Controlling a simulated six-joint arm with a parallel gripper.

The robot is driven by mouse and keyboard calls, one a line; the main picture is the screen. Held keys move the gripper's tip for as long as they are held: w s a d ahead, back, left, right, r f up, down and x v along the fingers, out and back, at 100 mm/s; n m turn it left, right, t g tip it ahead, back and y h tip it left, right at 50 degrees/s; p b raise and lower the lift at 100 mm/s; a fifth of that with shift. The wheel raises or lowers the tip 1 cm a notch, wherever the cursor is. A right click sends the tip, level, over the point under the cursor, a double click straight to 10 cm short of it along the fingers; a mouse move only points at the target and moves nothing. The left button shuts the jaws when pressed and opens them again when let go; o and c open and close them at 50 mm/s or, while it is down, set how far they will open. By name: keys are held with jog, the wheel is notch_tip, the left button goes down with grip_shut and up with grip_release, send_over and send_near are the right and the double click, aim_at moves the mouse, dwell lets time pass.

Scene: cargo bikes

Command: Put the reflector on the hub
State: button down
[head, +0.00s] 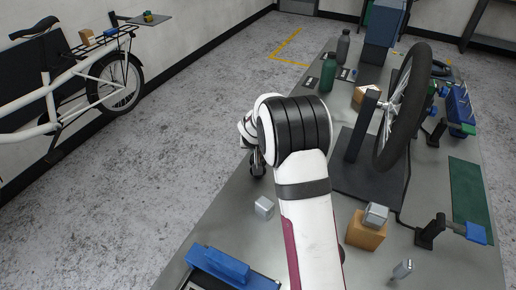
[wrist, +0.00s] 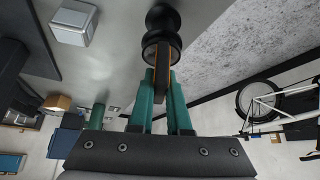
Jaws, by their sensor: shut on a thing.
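In the wrist view my gripper (wrist: 161,84) has teal fingers shut on a thin dark piece with orange edges, which looks like the reflector (wrist: 160,88), seen edge-on. Just beyond the fingertips is a black spool-shaped part that looks like the hub (wrist: 163,22). The reflector's far end overlaps it in the picture; I cannot tell whether they touch. In the head view my wrist hides the fingers and the reflector. A dark round part, likely the same hub (head: 257,167), shows beside my wrist near the table's left edge.
A silver block (head: 264,207) lies on the table (head: 225,232) close to my arm. Right of my arm stand a bicycle wheel (head: 403,105) on a stand and an orange box (head: 365,232). A blue item (head: 222,264) lies at the front. Bottles (head: 328,73) stand farther back.

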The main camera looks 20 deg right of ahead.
jog(key=shift+f, duration=0.15)
jog(key=c, duration=0.9)
grip_release()
jog(key=v, duration=1.2)
jog(key=s+a+g+y, duration=0.1)
jog(key=s+a+g, duration=0.1)
jog(key=s, duration=1)
jog(key=s+a+r+g+y, duration=0.1)
jog(key=s+a, duration=0.4)
jog(key=s, duration=0.7)
jog(key=s+a+r+m+g+y, duration=0.1)
jog(key=s+a+g+y, duration=0.1)
jog(key=s, duration=1)
jog(key=shift+a+g, duration=0.7)
jog(key=shift+a, duration=0.45)
